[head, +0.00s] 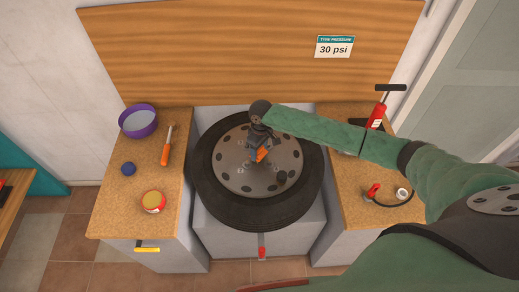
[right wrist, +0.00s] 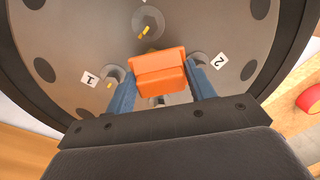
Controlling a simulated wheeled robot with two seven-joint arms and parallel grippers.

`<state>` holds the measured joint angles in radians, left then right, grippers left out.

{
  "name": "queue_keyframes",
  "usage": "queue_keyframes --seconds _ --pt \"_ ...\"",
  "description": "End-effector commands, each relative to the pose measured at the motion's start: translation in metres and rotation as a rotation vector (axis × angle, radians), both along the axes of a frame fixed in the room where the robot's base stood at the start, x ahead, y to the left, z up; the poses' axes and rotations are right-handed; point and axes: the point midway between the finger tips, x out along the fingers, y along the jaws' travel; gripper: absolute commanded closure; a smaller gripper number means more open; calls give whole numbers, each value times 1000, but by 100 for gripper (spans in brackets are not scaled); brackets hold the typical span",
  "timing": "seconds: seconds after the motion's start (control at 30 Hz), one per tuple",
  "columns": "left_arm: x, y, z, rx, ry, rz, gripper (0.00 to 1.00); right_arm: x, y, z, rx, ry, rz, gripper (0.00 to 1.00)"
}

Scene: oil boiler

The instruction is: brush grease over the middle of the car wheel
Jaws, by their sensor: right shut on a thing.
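The car wheel (head: 304,195) lies flat on a grey stand, its grey disc (head: 228,170) facing up. My right gripper (head: 259,149) is over the wheel's middle, shut on an orange-handled tool (head: 262,156). In the right wrist view the orange handle (right wrist: 160,72) sits between the two blue fingers; its working end is hidden. Small yellow marks show by a bolt (right wrist: 148,22) on the disc. A red tin with yellow contents (head: 153,201), seemingly grease, stands on the left counter. My left gripper is not in view.
The left counter also holds a purple bowl (head: 138,121), a blue round thing (head: 128,169) and another orange-handled tool (head: 166,153). A red pump (head: 376,117) stands on the right counter, with a hose and red fitting (head: 374,190). A wooden board rises behind.

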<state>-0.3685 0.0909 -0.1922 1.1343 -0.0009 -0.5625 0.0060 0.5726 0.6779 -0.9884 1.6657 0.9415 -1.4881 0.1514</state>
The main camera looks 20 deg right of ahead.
Motion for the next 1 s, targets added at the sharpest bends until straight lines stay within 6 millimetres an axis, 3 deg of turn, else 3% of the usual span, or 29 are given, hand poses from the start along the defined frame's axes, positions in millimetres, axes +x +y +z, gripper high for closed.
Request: queue_keyframes --seconds 0.37,1.0 --pt "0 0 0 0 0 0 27 -6 -20 -1 -3 3 -2 64" --pt "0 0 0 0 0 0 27 -2 -9 2 -3 1 -2 64"
